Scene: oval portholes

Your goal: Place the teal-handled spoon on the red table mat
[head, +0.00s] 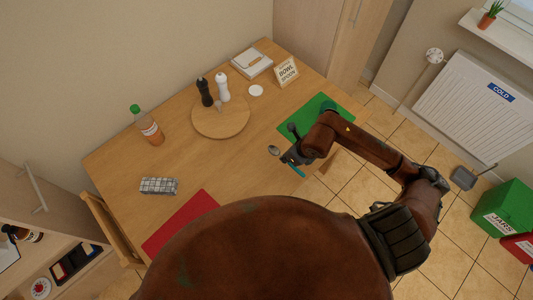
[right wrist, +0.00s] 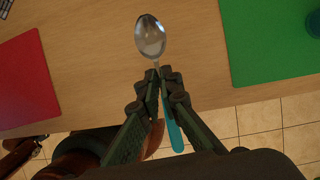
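The spoon has a silver bowl (right wrist: 150,38) and a teal handle (right wrist: 172,130). My right gripper (right wrist: 160,88) is shut on it near where the metal meets the teal, with the bowl pointing out past the fingertips. In the head view the right gripper (head: 293,156) is at the table's near right edge, beside the green mat, and the spoon's bowl (head: 274,150) shows to its left. The red table mat (head: 180,222) lies at the table's near left, partly hidden by my body. It also shows in the right wrist view (right wrist: 22,80).
The green mat (head: 304,117) bears a small dark round object (right wrist: 314,23). A bottle (head: 150,128) and a round board (head: 221,121) with two mills stand farther back. Bare wood separates the two mats.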

